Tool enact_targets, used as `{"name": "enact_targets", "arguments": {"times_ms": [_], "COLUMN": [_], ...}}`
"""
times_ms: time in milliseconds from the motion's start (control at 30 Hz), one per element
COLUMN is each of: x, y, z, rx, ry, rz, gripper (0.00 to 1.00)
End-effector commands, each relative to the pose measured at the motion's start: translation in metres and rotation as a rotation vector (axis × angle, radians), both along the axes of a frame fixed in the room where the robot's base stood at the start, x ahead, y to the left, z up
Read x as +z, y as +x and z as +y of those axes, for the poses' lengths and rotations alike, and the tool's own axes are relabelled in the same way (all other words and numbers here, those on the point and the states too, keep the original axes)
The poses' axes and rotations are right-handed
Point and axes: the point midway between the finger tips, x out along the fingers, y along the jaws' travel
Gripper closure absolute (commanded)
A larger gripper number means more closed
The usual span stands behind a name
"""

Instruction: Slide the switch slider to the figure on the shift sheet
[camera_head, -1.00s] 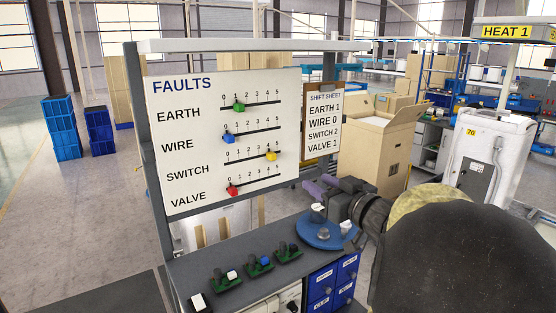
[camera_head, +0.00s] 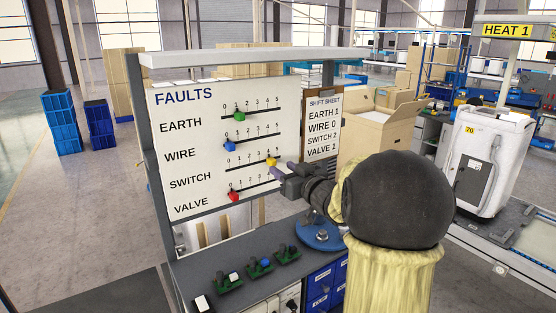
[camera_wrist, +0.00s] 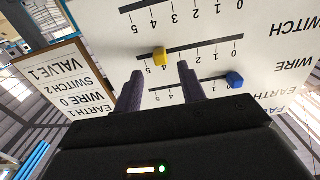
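The white FAULTS board (camera_head: 182,125) has one scale per row, marked 0 to 5. The yellow switch slider (camera_head: 271,161) stands near 4. The shift sheet (camera_head: 322,130) beside the board reads SWITCH 2. My gripper (camera_head: 280,171) is at the board, just below and right of the yellow slider. In the wrist view, the picture is upside down and the two fingers of my gripper (camera_wrist: 160,70) are spread apart. The yellow slider (camera_wrist: 160,57) shows in line with the gap, just past the tips. I see no contact.
The green earth slider (camera_head: 240,115) is near 1, the blue wire slider (camera_head: 229,146) near 0 and the red valve slider (camera_head: 233,196) near 0. The bench (camera_head: 210,270) below holds several green parts and a blue round plate (camera_head: 319,237).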

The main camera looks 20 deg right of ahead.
Motion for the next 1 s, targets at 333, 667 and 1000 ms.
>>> {"name": "enact_targets", "arguments": {"times_ms": [333, 667, 1000], "x": [0.000, 0.000, 0.000], "y": [0.036, 0.036, 0.036], "z": [0.006, 0.006, 0.006], "rx": [0.001, 0.001, -0.001], "ry": [0.000, 0.000, 0.000], "rz": [0.000, 0.001, 0.000], "gripper": [0.60, 0.78, 1.00]}}
